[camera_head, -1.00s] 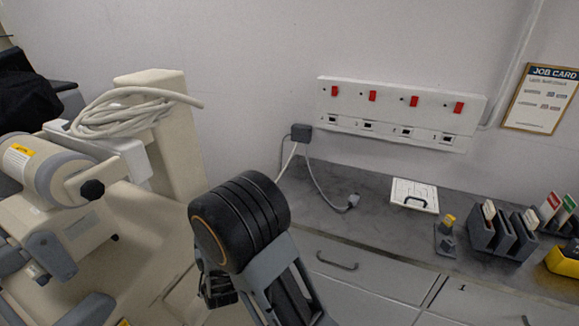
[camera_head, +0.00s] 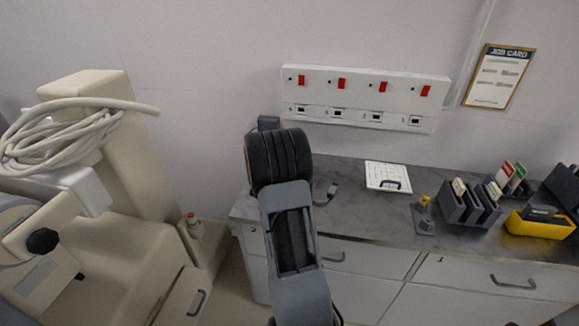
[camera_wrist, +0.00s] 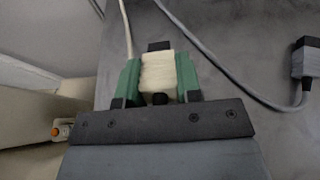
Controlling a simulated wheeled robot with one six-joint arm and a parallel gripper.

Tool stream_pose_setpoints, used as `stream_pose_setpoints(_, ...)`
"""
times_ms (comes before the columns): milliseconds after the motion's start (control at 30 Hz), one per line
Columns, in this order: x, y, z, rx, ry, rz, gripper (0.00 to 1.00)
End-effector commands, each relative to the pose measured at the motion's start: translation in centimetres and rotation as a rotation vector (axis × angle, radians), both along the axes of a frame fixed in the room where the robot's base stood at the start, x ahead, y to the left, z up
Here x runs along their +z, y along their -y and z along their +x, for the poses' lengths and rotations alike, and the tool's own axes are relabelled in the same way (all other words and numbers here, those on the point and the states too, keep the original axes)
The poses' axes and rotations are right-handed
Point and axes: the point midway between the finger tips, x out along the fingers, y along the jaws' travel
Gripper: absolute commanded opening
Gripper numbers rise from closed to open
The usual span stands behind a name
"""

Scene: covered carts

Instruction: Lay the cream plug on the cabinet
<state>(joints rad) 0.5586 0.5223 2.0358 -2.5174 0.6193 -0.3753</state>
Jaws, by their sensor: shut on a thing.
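The cream plug (camera_wrist: 158,72) is between the green jaws of my gripper (camera_wrist: 160,84) in the wrist view, and the jaws are shut on it. A cream cord (camera_wrist: 127,30) runs up beside the left jaw. The cabinet (camera_head: 385,207) has a grey marbled top and pale drawers along the wall in the head view. Its top (camera_wrist: 225,75) lies behind the plug in the wrist view, with its left edge close by. I cannot tell whether the plug touches it. In the head view my arm hides the gripper and plug.
A grey plug (camera_head: 325,194) with a grey cord lies on the cabinet top, right of my arm; it also shows in the wrist view (camera_wrist: 305,60). A socket strip (camera_head: 365,98) is on the wall.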

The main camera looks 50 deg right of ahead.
Motion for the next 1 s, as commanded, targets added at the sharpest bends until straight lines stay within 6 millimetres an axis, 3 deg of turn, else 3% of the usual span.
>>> stream_pose_setpoints(100, 0.4, 3.0, -1.4, -0.046, -0.015, 0.031, 0.00)
stream_pose_setpoints(300, 0.4, 5.0, -2.5, -0.076, -0.026, 0.058, 0.00)
stream_pose_setpoints(567, -0.5, 5.2, -2.6, -0.078, -0.027, 0.061, 0.00)
stream_pose_setpoints(1000, -4.2, 5.1, -2.6, -0.076, -0.028, 0.060, 0.00)
